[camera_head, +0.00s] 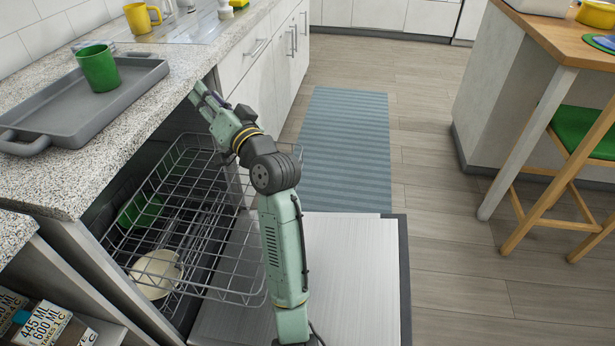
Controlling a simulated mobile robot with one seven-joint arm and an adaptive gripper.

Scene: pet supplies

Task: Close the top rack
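The top rack (190,229) is a grey wire basket, pulled part way out of the dishwasher under the counter. The dishwasher door (345,275) is folded down flat below it. Inside the dishwasher, seen through the wires, are a green item (138,211) and a cream-coloured dish (157,272). My green and dark grey arm reaches up over the rack's right part. My gripper (200,92) is above the rack's far side, near the counter edge and cabinet front. Its fingers look slightly apart with nothing visible between them. Whether it touches the rack cannot be told.
A grey tray (75,108) with a green cup (98,68) stands on the granite counter (175,84). A yellow mug (140,17) is farther back. A wooden stool (570,165) and island stand right. The floor around the blue striped rug (345,150) is clear.

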